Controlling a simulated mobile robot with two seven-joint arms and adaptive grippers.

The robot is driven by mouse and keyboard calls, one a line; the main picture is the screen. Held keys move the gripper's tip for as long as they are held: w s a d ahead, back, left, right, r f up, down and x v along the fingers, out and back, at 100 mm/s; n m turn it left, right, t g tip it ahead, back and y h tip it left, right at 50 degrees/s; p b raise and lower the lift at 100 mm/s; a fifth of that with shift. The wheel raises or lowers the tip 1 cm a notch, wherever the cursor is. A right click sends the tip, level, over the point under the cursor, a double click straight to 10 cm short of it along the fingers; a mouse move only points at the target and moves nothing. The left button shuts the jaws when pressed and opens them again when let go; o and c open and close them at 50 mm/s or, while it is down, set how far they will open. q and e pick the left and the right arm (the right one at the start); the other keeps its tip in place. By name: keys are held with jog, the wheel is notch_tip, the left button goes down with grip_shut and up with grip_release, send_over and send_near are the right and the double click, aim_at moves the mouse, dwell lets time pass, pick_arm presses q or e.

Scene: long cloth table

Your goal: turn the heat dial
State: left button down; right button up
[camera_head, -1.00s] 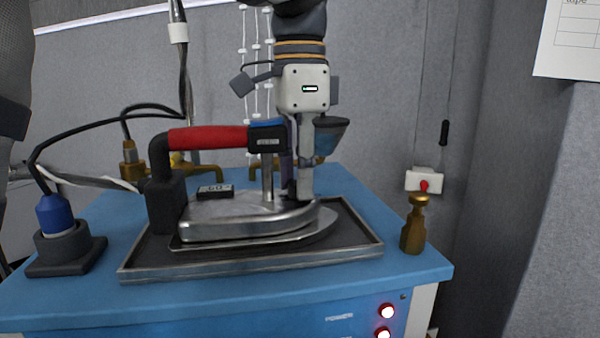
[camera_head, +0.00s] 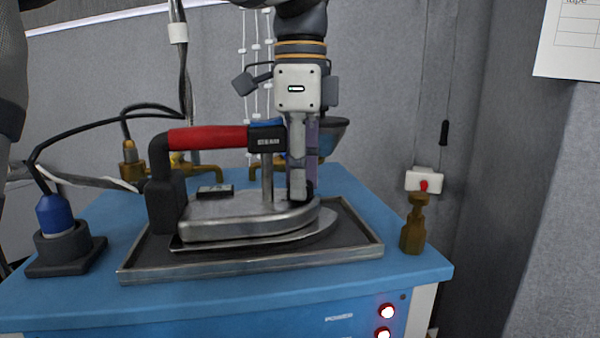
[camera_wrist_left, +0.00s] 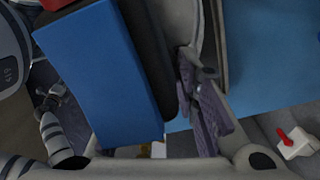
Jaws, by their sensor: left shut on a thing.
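The steam iron stands on its tray, with its metal body (camera_head: 235,217), red handle (camera_head: 207,138) and black rear block (camera_head: 166,200). My left gripper (camera_head: 301,192) points straight down over the front part of the iron, just right of its metal post (camera_head: 267,178). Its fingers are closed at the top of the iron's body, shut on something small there. The heat dial itself cannot be made out; the fingers hide that spot. In the left wrist view, the purple-padded fingers (camera_wrist_left: 203,103) are beside the iron's large blue button (camera_wrist_left: 100,70). My right gripper is not in view.
The dark tray with a metal rim (camera_head: 250,266) lies on a blue table (camera_head: 230,297). A blue plug in a black holder (camera_head: 65,250) stands left, a brass fitting (camera_head: 414,225) right. Brass pipes and cables run behind. A white switch box (camera_head: 424,181) is on the wall.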

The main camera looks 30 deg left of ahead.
pick_arm(q)
jog(key=c, duration=1.2)
grip_release()
jog(key=shift+r, duration=0.1)
notch_tip(320, 180, up, 7)
jog(key=shift+w+r, duration=0.1)
jog(key=shift+r, duration=0.1)
